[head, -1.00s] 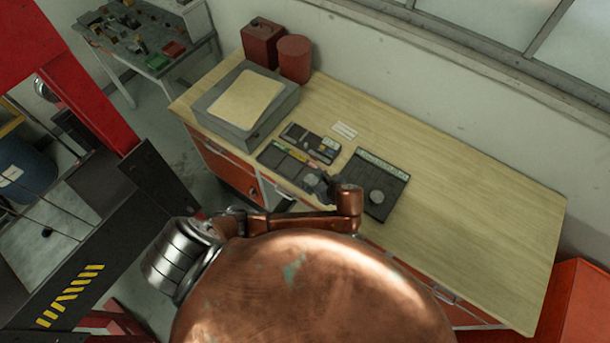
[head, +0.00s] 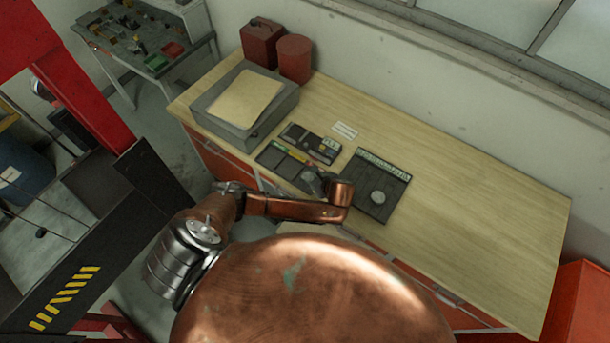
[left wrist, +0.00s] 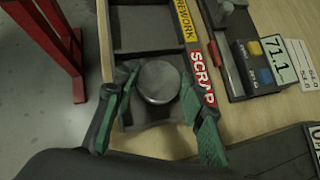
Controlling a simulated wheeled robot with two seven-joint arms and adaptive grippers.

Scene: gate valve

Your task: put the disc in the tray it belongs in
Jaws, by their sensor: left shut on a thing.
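A grey metal disc (left wrist: 158,82) is between the green-padded fingers of my left gripper (left wrist: 160,76) in the left wrist view. My left gripper is shut on it, in or just above the compartment beside the red SCRAP label (left wrist: 202,78); its exact height is unclear. The dark divided tray (left wrist: 147,40) also has a yellow REWORK label beside its upper compartment. In the head view the gripper (head: 312,184) covers the disc at this tray (head: 274,156). A second dark tray (head: 366,172), with a pale strip along its back edge, holds another round grey disc (head: 378,197).
A gauge (left wrist: 262,70) reading 71.1 stands right of the divided tray, with a small printed card (head: 345,130) near it. A grey box (head: 210,115), a red can (head: 262,42) and a red cylinder (head: 295,58) stand at the back left. The bench's right half is clear.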

